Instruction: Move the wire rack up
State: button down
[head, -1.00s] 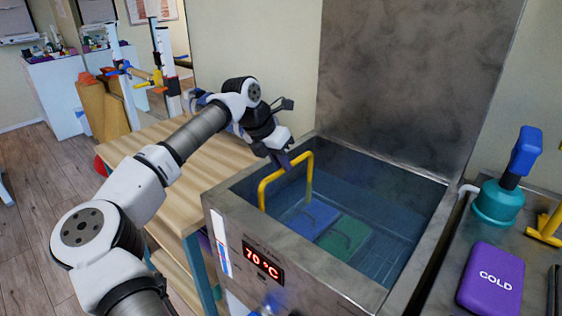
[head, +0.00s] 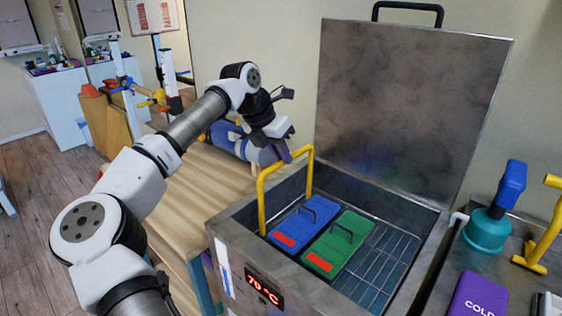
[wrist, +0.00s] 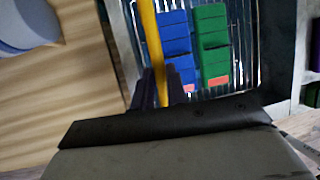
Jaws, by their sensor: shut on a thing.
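The wire rack (head: 384,262) is in the steel tank, with a blue pack (head: 303,221) and a green pack (head: 338,246) lying side by side on it. Its tall yellow handle (head: 262,207) rises at the left side of the tank. My gripper (head: 287,155) is shut on the handle's top bar. In the wrist view the yellow bar (wrist: 150,45) runs between my dark fingers (wrist: 162,88), and both packs show beyond it. The rack bars and packs now show clearly, near the upper part of the tank. The fingertips' exact contact is partly hidden in the head view.
The tank's lid (head: 410,110) stands open behind it. A wooden table (head: 190,190) is at the left, with a blue-grey roll on it. At the right, a counter holds a teal and blue device (head: 487,230), a purple COLD pack (head: 477,297) and a yellow handle (head: 545,225).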

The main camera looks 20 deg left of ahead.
notch_tip(320, 180, up, 5)
jog(key=shift+w+r+p, duration=0.1)
jog(key=shift+p, duration=0.95)
jog(key=c, duration=1.7)
grip_release()
jog(key=v, duration=1.4)
jog(key=shift+b, duration=0.4)
jog(key=shift+d, duration=0.1)
